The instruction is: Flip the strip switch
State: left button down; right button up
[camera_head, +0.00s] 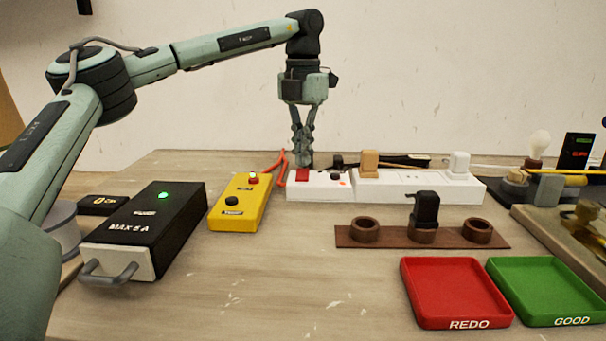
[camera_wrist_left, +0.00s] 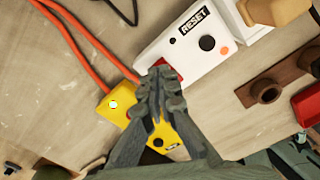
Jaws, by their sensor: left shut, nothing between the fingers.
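The white power strip (camera_head: 420,187) lies at the back of the table. Its red switch (camera_head: 303,175) is at the left end, beside a black button and a small orange light. My left gripper (camera_head: 304,162) points down with its fingers shut and empty, just above or behind the switch; I cannot tell if it touches. In the left wrist view the shut fingertips (camera_wrist_left: 158,82) overlap the strip's end (camera_wrist_left: 180,48), and only a bit of the red switch (camera_wrist_left: 161,62) shows past them. My right gripper is not in view.
A yellow box (camera_head: 233,213) with buttons and a black MAX 5 A box (camera_head: 150,225) stand left of the strip. A brown holder with a black plug (camera_head: 426,208), a red tray (camera_head: 455,290) and a green tray (camera_head: 550,290) are in front. An orange cable (camera_head: 283,172) runs near the gripper.

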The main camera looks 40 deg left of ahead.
aim_at(303, 170)
pick_arm(q)
jog(key=shift+f+b, duration=0.3)
jog(key=shift+f, duration=0.45)
jog(key=shift+r, duration=0.1)
notch_tip(303, 170, up, 5)
jog(key=p, duration=0.4)
jog(key=shift+p, duration=0.35)
jog(key=shift+r, duration=0.95)
jog(key=shift+w+d, duration=0.1)
